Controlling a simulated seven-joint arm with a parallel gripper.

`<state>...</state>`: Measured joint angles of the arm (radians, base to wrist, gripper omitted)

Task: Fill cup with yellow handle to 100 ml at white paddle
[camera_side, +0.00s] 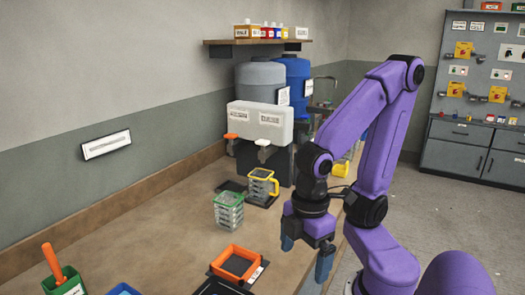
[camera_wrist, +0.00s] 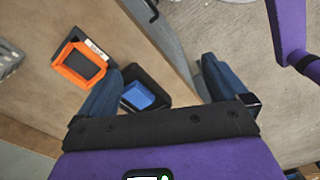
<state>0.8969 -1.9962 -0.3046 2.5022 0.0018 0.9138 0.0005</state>
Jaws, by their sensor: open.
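The cup with the yellow handle (camera_side: 261,186) stands upright on a dark pad below the white dispenser box (camera_side: 250,120) in the side view. Its handle points right. The white paddle (camera_side: 264,143) is on the box's right front, just above the cup; I cannot tell the cup's fill level. My gripper (camera_side: 306,254) is open and empty, pointing down near the table's front edge, to the right of and nearer the camera than the cup. In the wrist view my gripper (camera_wrist: 160,82) has its blue fingers spread apart; neither cup nor paddle shows there.
A green-rimmed clear cup (camera_side: 229,212) stands left of the yellow-handled cup. An orange tray (camera_side: 236,276) lies nearer the camera. An orange paddle (camera_side: 231,138) is left of the white one.

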